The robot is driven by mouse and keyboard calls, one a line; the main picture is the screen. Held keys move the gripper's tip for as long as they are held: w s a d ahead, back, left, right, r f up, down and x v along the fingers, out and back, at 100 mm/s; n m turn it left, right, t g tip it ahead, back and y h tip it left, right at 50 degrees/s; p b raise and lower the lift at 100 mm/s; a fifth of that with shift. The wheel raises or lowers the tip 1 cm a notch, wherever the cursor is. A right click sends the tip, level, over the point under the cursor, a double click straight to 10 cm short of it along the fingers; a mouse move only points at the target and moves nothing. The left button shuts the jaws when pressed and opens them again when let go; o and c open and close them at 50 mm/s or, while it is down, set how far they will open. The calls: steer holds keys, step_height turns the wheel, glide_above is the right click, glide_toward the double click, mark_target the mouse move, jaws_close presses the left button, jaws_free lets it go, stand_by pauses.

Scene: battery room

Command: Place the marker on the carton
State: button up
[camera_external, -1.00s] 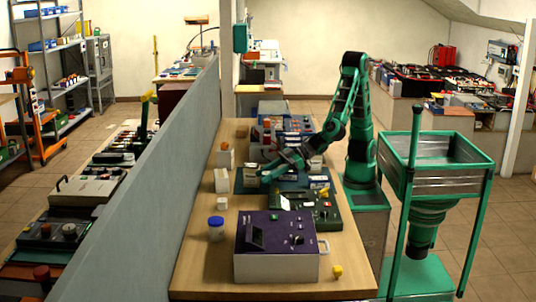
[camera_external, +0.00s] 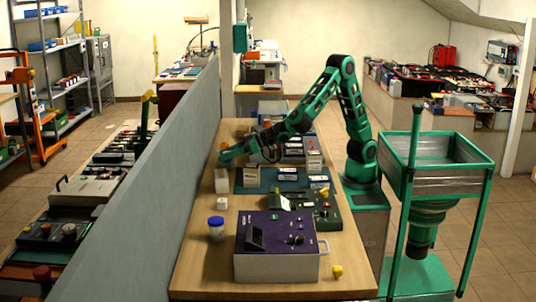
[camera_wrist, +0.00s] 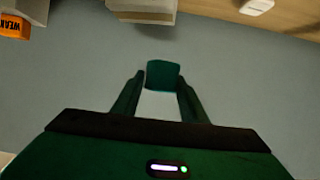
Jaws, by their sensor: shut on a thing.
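My gripper (camera_external: 224,156) is at the left side of the wooden table, raised and pointing at the grey partition. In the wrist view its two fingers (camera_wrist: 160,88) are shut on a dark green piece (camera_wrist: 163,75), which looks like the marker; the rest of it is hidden. A pale upright box (camera_external: 221,183), probably the carton, stands below my gripper near the partition. It also shows at the top of the wrist view (camera_wrist: 145,8), which appears upside down. The held piece is apart from it.
An orange item (camera_wrist: 15,22) with lettering shows beside the box in the wrist view. A small white block (camera_external: 221,203) and a blue-lidded jar (camera_external: 216,229) stand nearer the camera. The grey partition (camera_external: 165,190) borders the table. A purple-topped device (camera_external: 277,245) fills the front.

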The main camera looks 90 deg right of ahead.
glide_above(221, 173)
steer(key=f, duration=0.3)
steer(key=shift+w+f, duration=0.2)
steer(key=shift+f, duration=2)
steer(key=shift+f, duration=0.15)
steer(key=o, duration=1)
steer(key=shift+o, duration=0.2)
steer(key=shift+s+r, duration=0.25)
steer(key=v, duration=1.1)
steer(key=shift+s, duration=0.3)
steer(key=shift+d, duration=0.1)
